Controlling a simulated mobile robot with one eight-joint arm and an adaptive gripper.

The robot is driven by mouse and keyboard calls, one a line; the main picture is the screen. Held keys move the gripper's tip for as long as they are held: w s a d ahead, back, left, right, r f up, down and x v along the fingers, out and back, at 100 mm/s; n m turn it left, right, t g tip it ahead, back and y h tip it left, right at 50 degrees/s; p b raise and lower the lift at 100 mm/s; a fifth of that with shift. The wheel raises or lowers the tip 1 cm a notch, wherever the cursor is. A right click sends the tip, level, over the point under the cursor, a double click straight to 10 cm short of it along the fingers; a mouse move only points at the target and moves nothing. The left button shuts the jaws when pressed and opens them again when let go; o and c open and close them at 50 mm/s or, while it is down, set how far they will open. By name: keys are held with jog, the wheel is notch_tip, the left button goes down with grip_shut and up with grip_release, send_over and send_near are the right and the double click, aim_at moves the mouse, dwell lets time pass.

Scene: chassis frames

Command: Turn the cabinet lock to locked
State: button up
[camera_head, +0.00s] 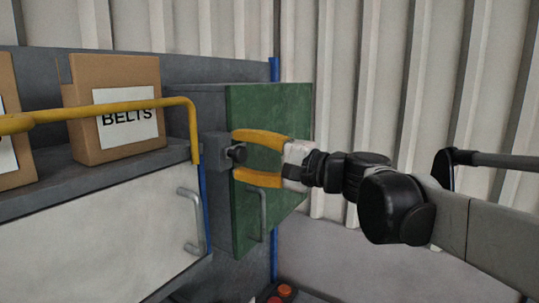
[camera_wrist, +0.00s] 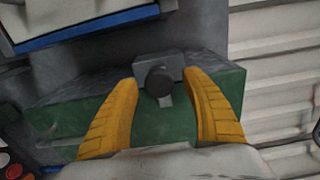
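The cabinet (camera_head: 290,110) has a green front with a grey handle (camera_head: 262,215); its green face also shows in the wrist view (camera_wrist: 62,118). Its lock is a grey block (camera_head: 217,149) with a dark round knob (camera_head: 238,154) at the door's left edge. In the wrist view the knob (camera_wrist: 160,80) sits in front of the block (camera_wrist: 172,62), with a small light tab (camera_wrist: 166,101) below it. My gripper (camera_wrist: 164,82) is open, one yellow finger on each side of the knob, with visible gaps. I cannot tell the lock's state from the knob.
A yellow rail (camera_head: 120,107) runs at the left in front of a cardboard box marked BELTS (camera_head: 90,75) on a shelf. A pale panel with a handle (camera_head: 192,220) is below. Red objects (camera_head: 284,291) lie low down. A corrugated wall (camera_head: 340,60) stands behind.

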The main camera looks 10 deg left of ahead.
jog(key=v, duration=1.2)
jog(key=shift+f, duration=0.1)
jog(key=s+d+f+n+h+b, duration=0.1)
jog(key=s+d+f+h+b, duration=0.15)
jog(key=f+b, duration=0.65)
jog(key=s+d+f+h+b, duration=0.2)
jog(key=s+f+h+b, duration=0.1)
jog(key=f, duration=1.2)
jog(key=s+d+f+n+h+b, duration=0.1)
jog(key=s+d+f+h+b, duration=0.15)
jog(key=f+b, duration=0.65)
jog(key=s+d+f+n+h+b, duration=0.1)
jog(key=s+d+f+h+b, duration=0.1)
jog(key=f, duration=0.9)
jog(key=s+d+f+h+b, duration=0.3)
jog(key=d+f+b, duration=0.4)
jog(key=d+f, duration=0.2)
jog(key=s+d+f+n+h+b, duration=0.1)
jog(key=s+d+f+h+b, duration=0.2)
jog(key=f, duration=1)
jog(key=shift+d+n+h+b, duration=0.3)
jog(key=shift+d+b, duration=0.6)
jog(key=shift+d, duration=0.25)
